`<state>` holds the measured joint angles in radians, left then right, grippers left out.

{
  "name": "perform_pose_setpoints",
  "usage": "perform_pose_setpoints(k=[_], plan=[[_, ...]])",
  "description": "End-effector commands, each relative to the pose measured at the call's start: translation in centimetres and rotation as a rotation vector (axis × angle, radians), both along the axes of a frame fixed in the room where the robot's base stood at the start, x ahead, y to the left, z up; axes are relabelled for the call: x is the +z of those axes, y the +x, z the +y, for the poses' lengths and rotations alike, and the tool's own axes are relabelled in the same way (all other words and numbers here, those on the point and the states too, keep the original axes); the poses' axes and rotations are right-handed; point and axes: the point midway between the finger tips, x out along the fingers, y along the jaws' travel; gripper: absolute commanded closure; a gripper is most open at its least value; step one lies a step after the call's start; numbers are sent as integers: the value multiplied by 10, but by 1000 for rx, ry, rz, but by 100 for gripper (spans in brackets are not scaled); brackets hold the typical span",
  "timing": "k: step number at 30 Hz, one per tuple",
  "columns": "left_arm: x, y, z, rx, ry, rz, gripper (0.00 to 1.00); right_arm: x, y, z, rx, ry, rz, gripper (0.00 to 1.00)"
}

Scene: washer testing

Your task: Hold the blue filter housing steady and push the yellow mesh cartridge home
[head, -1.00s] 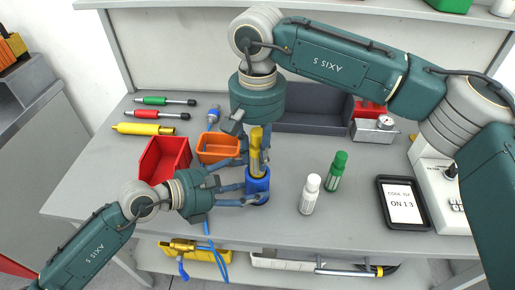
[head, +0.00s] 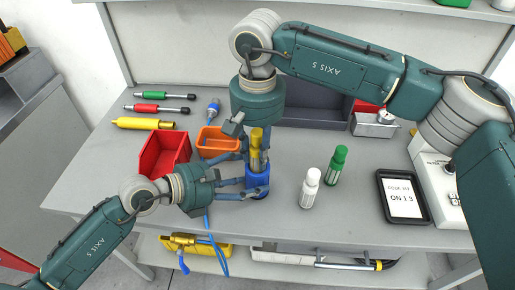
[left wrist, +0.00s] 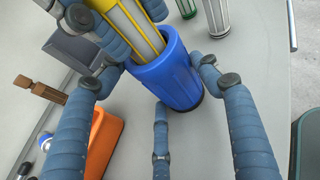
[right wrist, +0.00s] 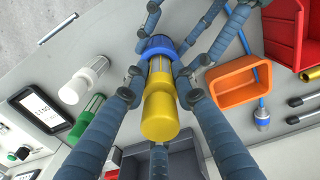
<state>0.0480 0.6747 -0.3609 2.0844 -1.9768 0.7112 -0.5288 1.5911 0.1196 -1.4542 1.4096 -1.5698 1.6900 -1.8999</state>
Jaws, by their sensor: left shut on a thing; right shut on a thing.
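The blue filter housing (head: 257,184) stands on the workbench; its open end shows in the left wrist view (left wrist: 168,75). My left gripper (head: 250,188) reaches in from the left and is shut on the housing, its fingers around the sides. The yellow mesh cartridge (head: 256,138) stands upright, with its lower end inside the housing mouth. Yellow ribs and pale mesh show above the rim in the left wrist view (left wrist: 133,25). My right gripper (head: 256,158) points down from above, shut on the cartridge. Its yellow cap faces the right wrist camera (right wrist: 160,112). The cartridge's lower end is hidden.
An orange bin (head: 216,143) and a red bin (head: 163,153) stand left of the housing. White-capped (head: 310,188) and green-capped (head: 337,164) cartridges stand to the right, near a tablet (head: 402,197). A grey tray (head: 312,112) lies behind. The bench front edge is close.

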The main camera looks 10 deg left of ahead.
Motion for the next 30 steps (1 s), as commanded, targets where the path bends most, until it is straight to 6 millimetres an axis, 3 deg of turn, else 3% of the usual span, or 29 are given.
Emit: perform_pose_setpoints(k=[14,15,18,30], plan=[[2,1,0,1,-1,-3,83,-17,0,0,0,0,1,100],[2,1,0,1,-1,-3,83,-18,0,0,0,0,1,72],[2,1,0,1,-1,-3,83,-17,0,0,0,0,0,52],[2,1,0,1,-1,-3,83,-10,1,0,0,-1,-1,52]])
